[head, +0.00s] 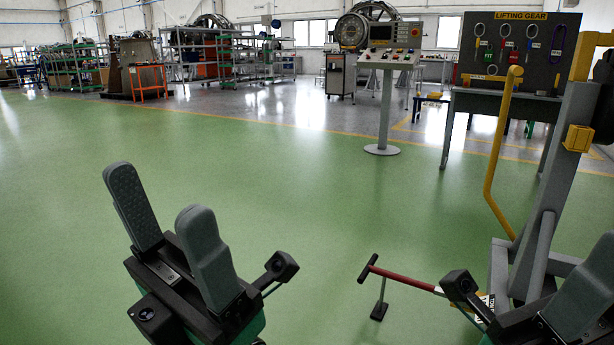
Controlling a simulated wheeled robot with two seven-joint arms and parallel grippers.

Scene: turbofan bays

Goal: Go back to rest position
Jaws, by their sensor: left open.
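My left gripper (160,195) shows at the lower left of the head view. Its two grey fingers point up and stand apart, with only green floor behind them. It is open and holds nothing. My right gripper (588,285) is partly in view at the lower right corner. One grey finger shows and the rest is cut off by the picture edge, so I cannot tell how it is set.
A grey wheeled frame with a yellow handle (492,180) and a red T-bar (405,280) stands close by my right gripper. Behind are a control pedestal (386,100), a lifting gear board (518,50) on a table, and shelving (205,55). The green floor at left is clear.

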